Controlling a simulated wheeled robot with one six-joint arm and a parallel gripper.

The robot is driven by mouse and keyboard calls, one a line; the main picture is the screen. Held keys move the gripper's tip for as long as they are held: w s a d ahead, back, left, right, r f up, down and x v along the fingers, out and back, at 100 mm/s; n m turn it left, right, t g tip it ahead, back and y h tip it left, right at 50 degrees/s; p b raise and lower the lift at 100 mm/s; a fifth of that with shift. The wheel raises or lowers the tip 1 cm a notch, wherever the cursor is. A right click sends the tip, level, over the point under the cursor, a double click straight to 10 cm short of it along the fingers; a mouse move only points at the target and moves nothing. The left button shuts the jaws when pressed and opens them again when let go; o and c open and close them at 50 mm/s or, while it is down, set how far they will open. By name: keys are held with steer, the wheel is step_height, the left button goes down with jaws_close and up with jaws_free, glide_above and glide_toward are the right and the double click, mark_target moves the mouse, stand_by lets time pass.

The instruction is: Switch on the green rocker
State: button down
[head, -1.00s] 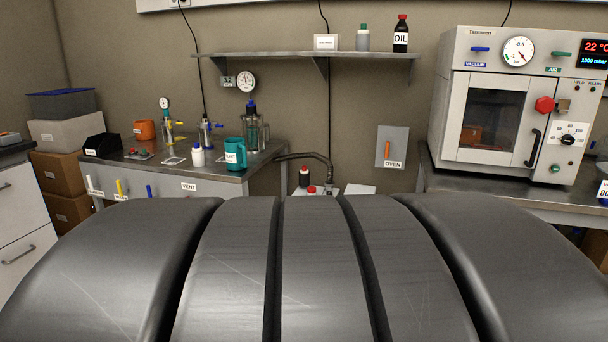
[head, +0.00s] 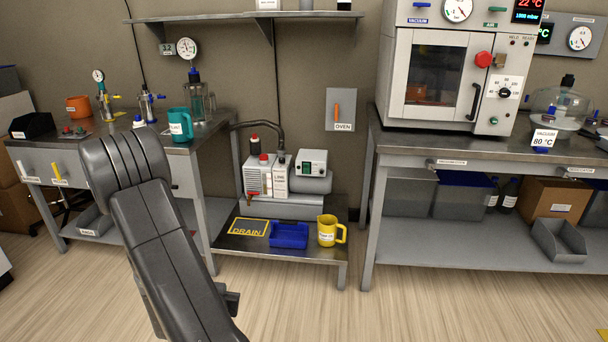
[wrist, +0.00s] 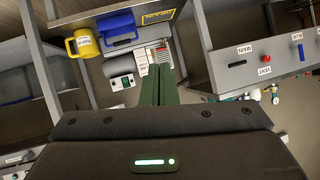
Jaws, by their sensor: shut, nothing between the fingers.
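In the head view my arm shows at lower left; the fingertips cannot be made out.
The low stand holds a blue tray (head: 289,235), a yellow mug (head: 330,230) and a DRAIN mark (head: 249,227). A black hose (head: 262,125) arches over the pump. Benches flank it, the right one carrying the oven (head: 450,75). Floor in front is clear.

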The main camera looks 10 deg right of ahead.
steer(key=s+a+f+t+h+b, duration=0.1)
steer(key=s+a+f+t+h, duration=0.2)
steer(key=t, duration=0.4)
steer(key=shift+s+a+f+n+t, duration=0.4)
steer(key=shift+s+a+f, duration=0.05)
steer(key=shift+s, duration=0.8)
steer(key=shift+w, duration=0.1)
